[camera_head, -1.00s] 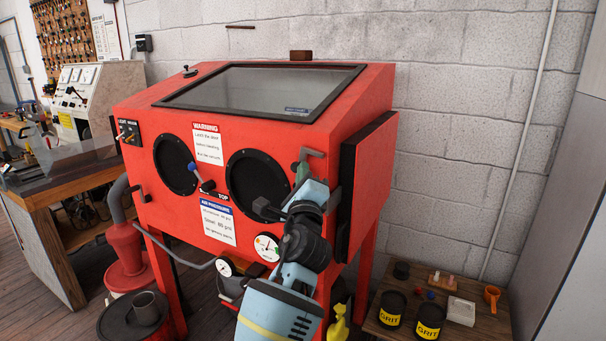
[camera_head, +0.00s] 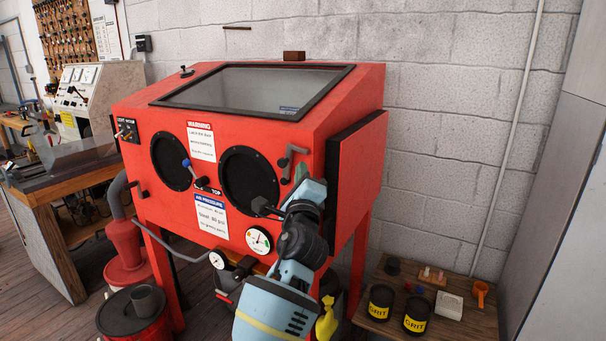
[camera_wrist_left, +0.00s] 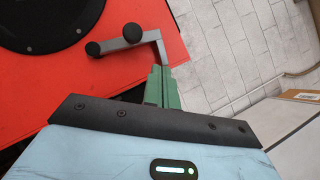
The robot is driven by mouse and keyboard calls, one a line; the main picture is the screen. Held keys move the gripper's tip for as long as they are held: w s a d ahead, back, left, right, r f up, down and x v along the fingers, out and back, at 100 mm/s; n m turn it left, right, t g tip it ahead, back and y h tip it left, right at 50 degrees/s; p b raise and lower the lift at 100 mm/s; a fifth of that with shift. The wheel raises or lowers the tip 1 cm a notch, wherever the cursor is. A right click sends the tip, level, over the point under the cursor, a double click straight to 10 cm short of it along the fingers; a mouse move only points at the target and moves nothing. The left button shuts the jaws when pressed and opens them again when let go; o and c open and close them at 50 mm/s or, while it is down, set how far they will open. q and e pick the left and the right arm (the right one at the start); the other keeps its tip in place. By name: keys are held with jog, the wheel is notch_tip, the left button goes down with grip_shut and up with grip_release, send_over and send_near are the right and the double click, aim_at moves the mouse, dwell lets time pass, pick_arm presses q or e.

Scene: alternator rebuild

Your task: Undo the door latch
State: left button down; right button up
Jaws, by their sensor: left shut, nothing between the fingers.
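The door latch is a grey bent handle (camera_head: 289,157) on the upper right of the red cabinet's front, near the door's edge. The left wrist view shows it as a grey bar (camera_wrist_left: 145,38) with two black knobs; its right end bends down towards my fingers. My left gripper (camera_head: 302,172) is shut and empty, its green fingers just right of and below the handle in the head view. In the left wrist view the green fingertips (camera_wrist_left: 163,75) lie by the bent end; I cannot tell whether they touch. The black-edged side door (camera_head: 350,175) is on the cabinet's right.
The red cabinet (camera_head: 235,100) has two round black glove ports and a sloped window. A low wooden table (camera_head: 455,325) with grit cans stands at the right. The floor between looks narrow.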

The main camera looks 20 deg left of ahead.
pick_arm(q)
jog(key=s+d, duration=0.5)
jog(key=s, duration=0.3)
jog(key=shift+s, duration=0.35)
jog(key=shift+f, duration=0.1)
jog(key=s+d+f+n+g+h, duration=0.15)
jog(key=s+f, duration=0.25)
jog(key=f, duration=0.7)
jog(key=s+f+n+g+h, duration=0.2)
jog(key=s+f+h, duration=0.1)
jog(key=f, duration=0.7)
jog(key=s+f+n+g+h, duration=0.2)
jog(key=s+f+h, duration=0.15)
jog(key=f, duration=0.75)
jog(key=s+f+n+g+h, duration=0.1)
jog(key=s+f+n+g, duration=0.1)
jog(key=s+f, duration=0.4)
jog(key=s+d+f+n+g+h, duration=0.1)
jog(key=s+f+n, duration=0.4)
jog(key=s, duration=0.8)
jog(key=s+f+n+g+h, duration=0.1)
jog(key=s+f+n, duration=0.3)
jog(key=s, duration=0.5)
notch_tip(320, 180, down, 3)
jog(key=shift+s+d+r+g, duration=0.1)
jog(key=shift+s+d+g, duration=0.2)
jog(key=shift+g, duration=0.55)
jog(key=shift+w+n, duration=0.1)
jog(key=shift+n, duration=0.15)
